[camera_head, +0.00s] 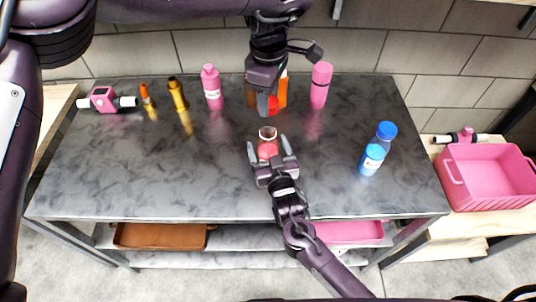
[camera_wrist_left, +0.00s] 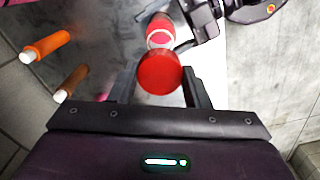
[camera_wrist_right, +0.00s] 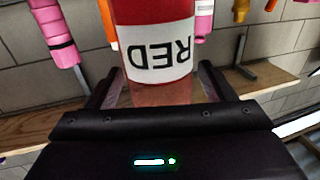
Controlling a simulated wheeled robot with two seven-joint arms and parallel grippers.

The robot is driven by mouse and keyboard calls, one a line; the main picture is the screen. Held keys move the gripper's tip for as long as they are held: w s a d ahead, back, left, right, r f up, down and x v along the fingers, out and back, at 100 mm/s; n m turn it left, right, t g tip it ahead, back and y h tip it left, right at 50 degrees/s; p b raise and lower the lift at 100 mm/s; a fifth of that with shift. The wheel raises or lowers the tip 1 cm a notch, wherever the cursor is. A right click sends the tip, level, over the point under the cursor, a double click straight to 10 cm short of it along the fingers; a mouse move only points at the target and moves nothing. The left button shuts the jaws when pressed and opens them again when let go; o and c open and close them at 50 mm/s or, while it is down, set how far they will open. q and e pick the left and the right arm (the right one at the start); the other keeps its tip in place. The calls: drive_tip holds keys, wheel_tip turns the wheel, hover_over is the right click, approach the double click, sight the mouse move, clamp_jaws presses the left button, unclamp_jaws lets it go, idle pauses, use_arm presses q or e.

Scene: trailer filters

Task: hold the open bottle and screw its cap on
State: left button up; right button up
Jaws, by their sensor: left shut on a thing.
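My left gripper (camera_head: 268,98) reaches down from the top of the head view, shut on a red cap (camera_wrist_left: 160,74). The cap shows as a round red disc between its fingers in the left wrist view. The open red bottle (camera_head: 268,148) stands upright below, with a pale ring at its mouth. The cap is apart from the bottle mouth. My right gripper (camera_head: 270,155) has a finger on each side of the bottle. The bottle's label reading RED (camera_wrist_right: 160,52) faces the right wrist camera. I cannot tell whether the right fingers touch the bottle.
Pink bottles (camera_head: 212,88) (camera_head: 320,86), a gold bottle (camera_head: 178,94) and a small orange item (camera_head: 147,96) line the back of the dark table (camera_head: 120,165). A pink crate (camera_head: 492,204) is beyond the table's right edge. The table's front left is clear.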

drive_tip(key=c, duration=1.3)
use_arm(q)
hover_over(269, 128)
drive_tip(key=shift+w+f, duration=0.1)
drive_tip(key=shift+f, duration=2.4)
drive_tip(key=shift+f, duration=0.9)
drive_tip(key=shift+f, duration=0.55)
use_arm(e)
clamp_jaws()
use_arm(q)
drive_tip(key=m, duration=0.9)
drive_tip(key=shift+m, duration=0.4)
